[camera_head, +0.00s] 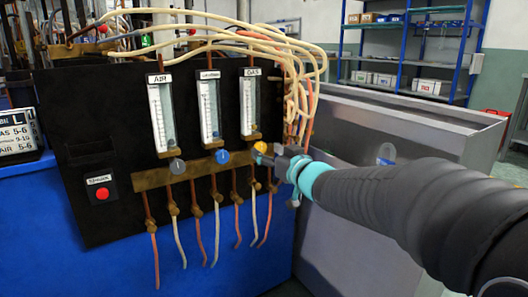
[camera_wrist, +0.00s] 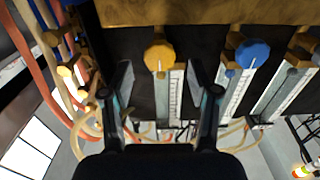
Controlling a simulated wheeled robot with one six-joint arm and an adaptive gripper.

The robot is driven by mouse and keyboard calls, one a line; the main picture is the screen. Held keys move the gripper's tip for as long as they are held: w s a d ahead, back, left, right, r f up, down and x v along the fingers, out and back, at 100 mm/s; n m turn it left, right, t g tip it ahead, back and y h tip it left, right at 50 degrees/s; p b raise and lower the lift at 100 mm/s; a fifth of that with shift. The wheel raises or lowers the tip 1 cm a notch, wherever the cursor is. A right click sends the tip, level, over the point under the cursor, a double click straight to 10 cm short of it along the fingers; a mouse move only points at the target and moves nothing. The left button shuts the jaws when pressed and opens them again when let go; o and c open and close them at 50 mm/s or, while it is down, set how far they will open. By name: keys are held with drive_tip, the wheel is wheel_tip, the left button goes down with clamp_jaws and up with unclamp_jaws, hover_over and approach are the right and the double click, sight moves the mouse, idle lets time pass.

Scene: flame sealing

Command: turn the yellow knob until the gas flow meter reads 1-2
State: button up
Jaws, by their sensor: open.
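The yellow knob (camera_head: 260,147) sits on the brass strip below the gas flow meter (camera_head: 249,104), at the right end of the black panel. In the wrist view the yellow knob (camera_wrist: 160,57) is at the top centre, with the gas meter's scale (camera_wrist: 171,98) below it. My gripper (camera_head: 265,157) is close in front of the knob in the head view. In the wrist view my gripper (camera_wrist: 160,70) is open, one finger on each side of the knob, with gaps showing between. The meter's reading is too small to tell.
A blue knob (camera_head: 222,157) and a grey knob (camera_head: 177,166) sit to the left on the same brass strip (camera_head: 150,179). Pale hoses (camera_head: 300,75) hang at the panel's right edge. A red button (camera_head: 102,193) is at lower left. A grey metal bin (camera_head: 400,115) stands right.

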sight(261, 148)
drive_tip(key=shift+x, duration=1.5)
drive_tip(key=c, duration=1.1)
